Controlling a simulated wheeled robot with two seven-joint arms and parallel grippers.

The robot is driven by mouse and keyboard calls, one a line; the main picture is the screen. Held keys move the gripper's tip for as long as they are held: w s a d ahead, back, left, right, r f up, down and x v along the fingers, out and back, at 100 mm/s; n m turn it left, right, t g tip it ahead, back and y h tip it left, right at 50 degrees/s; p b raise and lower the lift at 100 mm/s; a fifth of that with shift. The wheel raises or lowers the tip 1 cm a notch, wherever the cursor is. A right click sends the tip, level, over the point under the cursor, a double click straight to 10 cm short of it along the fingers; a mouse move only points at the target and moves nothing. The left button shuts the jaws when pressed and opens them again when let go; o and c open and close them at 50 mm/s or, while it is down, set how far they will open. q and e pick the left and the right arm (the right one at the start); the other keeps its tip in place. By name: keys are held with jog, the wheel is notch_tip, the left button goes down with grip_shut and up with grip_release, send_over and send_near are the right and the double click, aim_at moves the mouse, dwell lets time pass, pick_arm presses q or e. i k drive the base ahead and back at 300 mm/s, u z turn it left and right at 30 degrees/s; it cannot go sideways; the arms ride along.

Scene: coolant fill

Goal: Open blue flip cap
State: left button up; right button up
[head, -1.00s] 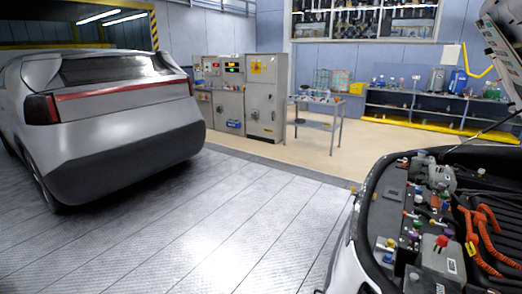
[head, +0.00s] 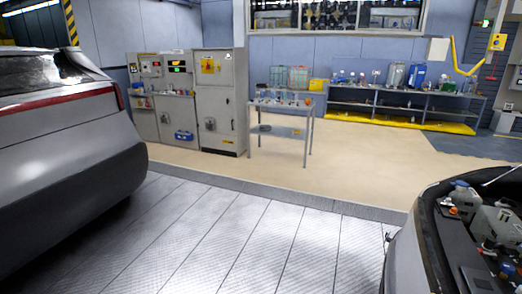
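The open engine bay (head: 462,228) of a light-coloured car is at the lower right edge and is partly cut off. Small caps and fittings show inside it, with a small blue part (head: 488,246) among them. It is too small to tell whether this is the blue flip cap, or whether it is open or shut. Neither of my grippers is in view.
A grey car (head: 70,170) fills the left side. Grey cabinets (head: 219,105), a small metal table (head: 283,105) and a long shelf bench (head: 400,105) with a yellow base stand at the back. The grooved floor (head: 250,245) between the two cars is clear.

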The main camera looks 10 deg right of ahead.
aim_at(461, 183)
jog(key=z, duration=0.35)
jog(key=i, duration=2.5)
jog(key=z, duration=1.35)
jog(key=i, duration=1.5)
jog(key=z, duration=1.7)
jog(key=i, duration=0.65)
jog(key=z, duration=0.4)
